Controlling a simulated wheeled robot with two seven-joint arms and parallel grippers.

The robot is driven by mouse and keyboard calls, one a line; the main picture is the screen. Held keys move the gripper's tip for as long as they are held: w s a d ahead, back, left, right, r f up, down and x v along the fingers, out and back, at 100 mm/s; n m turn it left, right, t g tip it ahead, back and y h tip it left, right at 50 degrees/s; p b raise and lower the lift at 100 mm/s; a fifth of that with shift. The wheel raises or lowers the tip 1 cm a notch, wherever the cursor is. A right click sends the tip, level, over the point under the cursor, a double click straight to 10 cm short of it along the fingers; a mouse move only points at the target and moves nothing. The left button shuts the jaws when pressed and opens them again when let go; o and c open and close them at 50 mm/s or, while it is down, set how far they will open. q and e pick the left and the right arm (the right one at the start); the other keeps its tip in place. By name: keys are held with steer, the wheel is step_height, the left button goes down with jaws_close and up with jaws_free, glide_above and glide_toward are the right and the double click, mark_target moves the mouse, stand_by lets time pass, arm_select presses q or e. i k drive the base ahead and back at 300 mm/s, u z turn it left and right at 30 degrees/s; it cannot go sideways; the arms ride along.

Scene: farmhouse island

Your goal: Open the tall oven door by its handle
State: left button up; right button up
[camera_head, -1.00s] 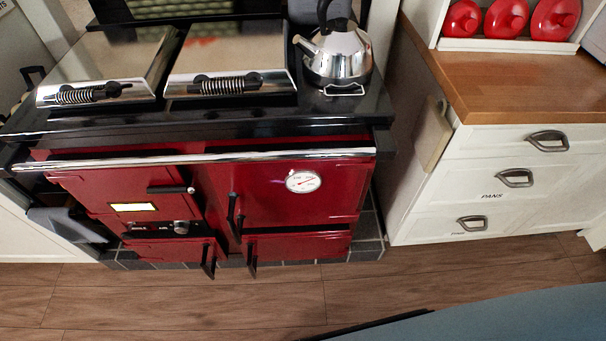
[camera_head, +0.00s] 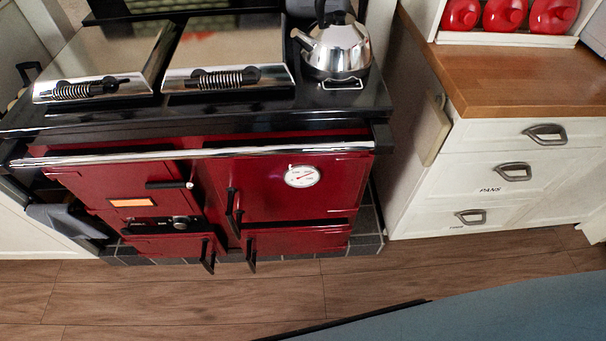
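The red range cooker (camera_head: 200,190) stands at the left and middle, seen from above. Its upper right door (camera_head: 285,198), with a round white dial (camera_head: 302,176), looks shut. A black upright handle (camera_head: 231,212) is at that door's left edge. Lower doors have black handles (camera_head: 251,253) near the floor. I cannot tell for certain which door is the tall oven door. Neither of my grippers is in view, so their distance to the handles and their state are hidden.
A chrome rail (camera_head: 200,153) runs across the cooker front. A kettle (camera_head: 335,50) stands on top beside two hotplate lids. White drawers (camera_head: 500,172) stand to the right. A blue-grey surface (camera_head: 500,310) fills the lower right corner. Wooden floor (camera_head: 190,295) lies clear in front.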

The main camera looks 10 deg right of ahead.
mark_target(252, 188)
steer(key=z, duration=0.1)
steer(key=k, duration=1)
steer(key=u, duration=1)
steer(key=i, duration=1.1)
steer(key=z, duration=0.7)
